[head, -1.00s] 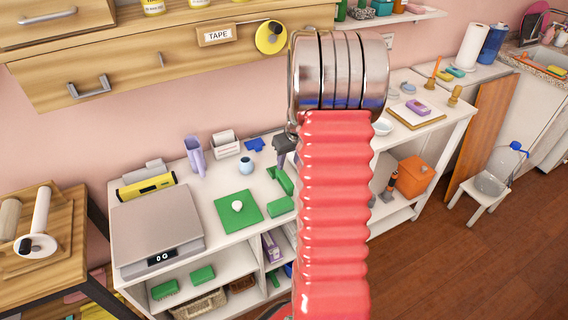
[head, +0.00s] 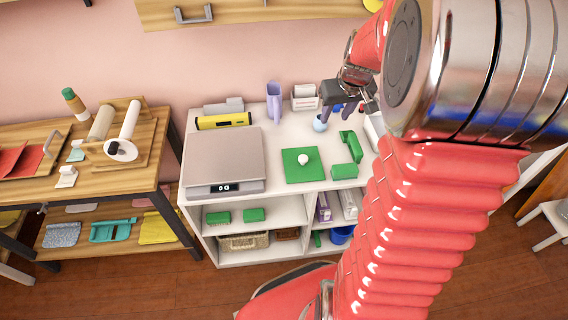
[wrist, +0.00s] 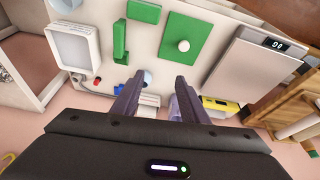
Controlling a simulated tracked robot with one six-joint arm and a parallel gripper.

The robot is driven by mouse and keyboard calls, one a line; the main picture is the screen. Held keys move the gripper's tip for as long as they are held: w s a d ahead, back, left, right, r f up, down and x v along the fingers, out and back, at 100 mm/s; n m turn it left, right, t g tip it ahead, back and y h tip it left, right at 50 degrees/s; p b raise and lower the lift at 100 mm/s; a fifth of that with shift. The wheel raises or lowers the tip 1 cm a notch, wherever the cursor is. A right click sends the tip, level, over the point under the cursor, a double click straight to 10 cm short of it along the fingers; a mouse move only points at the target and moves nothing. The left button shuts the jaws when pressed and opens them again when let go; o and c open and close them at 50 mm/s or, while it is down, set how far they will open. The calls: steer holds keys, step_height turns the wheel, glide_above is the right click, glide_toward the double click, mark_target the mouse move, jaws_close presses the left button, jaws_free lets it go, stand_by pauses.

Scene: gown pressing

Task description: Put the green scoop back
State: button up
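An upright, L-shaped green piece (head: 350,146) stands on the white table right of a green square (head: 304,178) with a white knob. It also shows in the wrist view (wrist: 120,42). A green block (head: 344,171) lies in front of it. I cannot tell for sure which green piece is the scoop. My gripper (head: 344,110) is above the back of the table, behind the green pieces. In the wrist view my gripper (wrist: 158,90) has its fingers spread apart with nothing held. A small light-blue pot (head: 320,124) is below and near the fingers.
A scale (head: 222,158) fills the table's left. A purple holder (head: 274,102) and white box (head: 304,97) stand at the back. Green brushes (head: 254,215) lie on the shelf below. A wooden table (head: 85,165) is at left, with a teal dustpan-like piece (head: 112,231) beneath.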

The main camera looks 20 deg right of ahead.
steer(key=s+a+r+n, duration=0.1)
steer(key=s+a+r, duration=0.25)
steer(key=a, duration=0.35)
steer(key=s+a+r, duration=0.3)
steer(key=a+r, duration=0.2)
steer(key=a, duration=0.3)
steer(key=s+a+r+n+t, duration=0.1)
steer(key=s+a+r, duration=0.1)
steer(key=s+a, duration=0.7)
steer(key=shift+s+r+t+y, duration=0.2)
steer(key=shift+s+t+y, duration=0.15)
steer(key=shift+s, duration=1.25)
